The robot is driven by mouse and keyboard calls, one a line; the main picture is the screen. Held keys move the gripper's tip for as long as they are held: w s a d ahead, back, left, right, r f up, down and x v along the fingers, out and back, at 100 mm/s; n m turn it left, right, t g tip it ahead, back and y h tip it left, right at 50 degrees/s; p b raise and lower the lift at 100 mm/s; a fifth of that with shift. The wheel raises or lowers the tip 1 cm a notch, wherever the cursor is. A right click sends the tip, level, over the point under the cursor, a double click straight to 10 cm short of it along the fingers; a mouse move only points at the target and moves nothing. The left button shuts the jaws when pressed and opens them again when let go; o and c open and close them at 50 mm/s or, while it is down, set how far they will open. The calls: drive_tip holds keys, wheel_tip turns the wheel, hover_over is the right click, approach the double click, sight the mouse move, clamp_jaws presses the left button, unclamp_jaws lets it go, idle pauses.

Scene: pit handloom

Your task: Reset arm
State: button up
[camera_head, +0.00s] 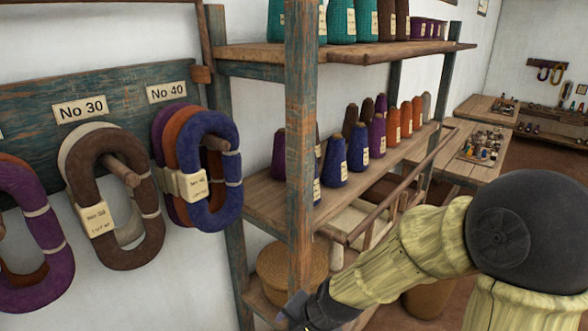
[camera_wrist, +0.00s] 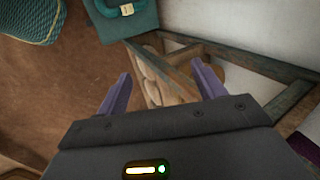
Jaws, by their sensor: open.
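My gripper (camera_wrist: 161,68) is open in the wrist view, its two purple fingers apart with nothing between them. In the head view my arm reaches from the right edge down to the lower middle. The gripper's dark end (camera_head: 293,312) shows there in front of the shelf's front post, partly cut off by the bottom edge.
Yarn hanks (camera_head: 205,165) hang on pegs of a labelled board (camera_head: 35,95) at left. A wooden shelf (camera_head: 262,195) holds several yarn cones; a round basket (camera_head: 290,268) sits low on it. Tables (camera_head: 480,175) stand at back right. The wrist view shows brown floor (camera_wrist: 60,90).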

drive_tip(key=s+d+r+n+h, duration=0.1)
drive_tip(key=s+d+n+h, duration=0.1)
drive_tip(key=d, duration=0.5)
drive_tip(key=s+d+r+n+g+h, duration=0.1)
drive_tip(key=s+d+n+h, duration=0.1)
drive_tip(key=s+d+n, duration=0.2)
drive_tip(key=d+n, duration=0.1)
drive_tip(key=d, duration=0.2)
drive_tip(key=shift+d+n, duration=0.3)
drive_tip(key=shift+d, duration=0.05)
idle(0.6)
